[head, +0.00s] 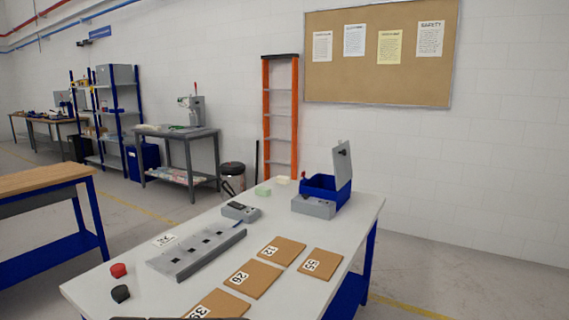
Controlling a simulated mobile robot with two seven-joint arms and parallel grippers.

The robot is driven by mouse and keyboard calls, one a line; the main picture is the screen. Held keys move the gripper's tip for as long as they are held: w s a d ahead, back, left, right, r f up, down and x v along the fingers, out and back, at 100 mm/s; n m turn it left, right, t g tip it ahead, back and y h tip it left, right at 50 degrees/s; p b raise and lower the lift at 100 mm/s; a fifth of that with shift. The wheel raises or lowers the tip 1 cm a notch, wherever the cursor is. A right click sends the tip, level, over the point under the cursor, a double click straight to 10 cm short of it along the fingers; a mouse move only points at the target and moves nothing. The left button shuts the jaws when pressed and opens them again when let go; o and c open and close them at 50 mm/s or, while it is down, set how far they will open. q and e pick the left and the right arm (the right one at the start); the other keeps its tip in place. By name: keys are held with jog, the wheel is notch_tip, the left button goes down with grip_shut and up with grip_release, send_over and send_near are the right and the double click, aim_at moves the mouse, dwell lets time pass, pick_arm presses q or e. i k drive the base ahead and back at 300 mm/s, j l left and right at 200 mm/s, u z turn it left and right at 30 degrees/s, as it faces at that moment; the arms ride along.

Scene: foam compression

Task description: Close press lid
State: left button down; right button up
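The press (325,189) is a blue box with a grey front panel (313,207), standing at the far right of the white table. Its grey lid (343,164) stands up, nearly vertical, along the right side of the box, so the press is open. The inside of the box is mostly hidden from this angle. Neither of my grippers can be made out. A thin dark shape shows at the bottom edge, too cut off to identify.
The white table (345,232) carries a grey slotted rack (197,252), a small grey device (240,211), green (262,190) and cream (282,180) blocks, several numbered brown tiles (282,250), and red (118,270) and black (120,293) pucks. Clear tabletop lies in front of the press.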

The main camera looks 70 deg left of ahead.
aim_at(340, 154)
jog(key=i+u, duration=0.2)
jog(key=u, duration=0.25)
jog(key=i+u, duration=0.15)
jog(key=u, duration=0.25)
jog(key=i+l+u, duration=0.15)
jog(key=u, duration=0.3)
jog(key=i+l+u, duration=0.15)
jog(key=u, duration=0.3)
jog(key=i+l+u, duration=0.4)
jog(key=l+u, duration=0.15)
jog(key=i+l, duration=0.3)
jog(key=i, duration=0.2)
jog(key=i+l+z, duration=0.1)
jog(key=i+l, duration=0.2)
jog(key=i, duration=0.25)
